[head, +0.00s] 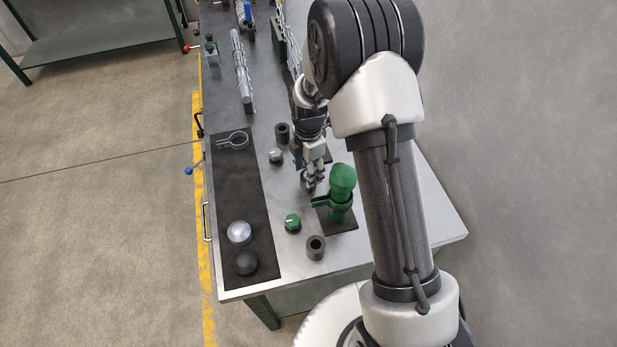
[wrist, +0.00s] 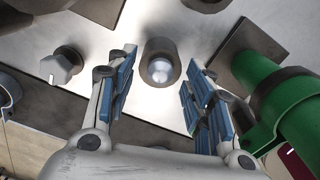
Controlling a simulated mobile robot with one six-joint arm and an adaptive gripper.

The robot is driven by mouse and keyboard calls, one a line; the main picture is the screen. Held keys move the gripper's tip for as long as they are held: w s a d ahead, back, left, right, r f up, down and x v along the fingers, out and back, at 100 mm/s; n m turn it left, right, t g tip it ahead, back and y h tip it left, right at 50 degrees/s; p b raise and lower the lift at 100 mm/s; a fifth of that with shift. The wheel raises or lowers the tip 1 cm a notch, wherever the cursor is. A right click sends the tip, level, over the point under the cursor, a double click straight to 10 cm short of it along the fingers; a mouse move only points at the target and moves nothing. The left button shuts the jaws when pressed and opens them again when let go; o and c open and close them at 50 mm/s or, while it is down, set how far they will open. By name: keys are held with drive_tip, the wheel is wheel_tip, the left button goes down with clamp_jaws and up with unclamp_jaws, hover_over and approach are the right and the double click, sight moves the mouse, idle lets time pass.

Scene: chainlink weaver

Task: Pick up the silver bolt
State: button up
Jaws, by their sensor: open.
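In the wrist view a dark round socket (wrist: 155,50) stands on the metal bench. A shiny silver rounded top (wrist: 162,70) shows in its mouth; I take it for the silver bolt, its shank hidden. My gripper (wrist: 162,58) is open above it, with a blue-padded finger on either side and nothing held. In the head view my gripper (head: 313,182) hangs low over the bench, just left of the green device. The bolt cannot be made out there.
The green device (head: 342,180) on its dark base stands close right of my gripper. A silver faceted knob (head: 276,156), a green knob (head: 293,223) and a dark socket (head: 316,246) are nearby. A black mat (head: 246,190) lies left, holding a ring clamp (head: 233,141) and domes.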

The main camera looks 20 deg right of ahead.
drive_tip(key=shift+c, duration=0.6)
clamp_jaws()
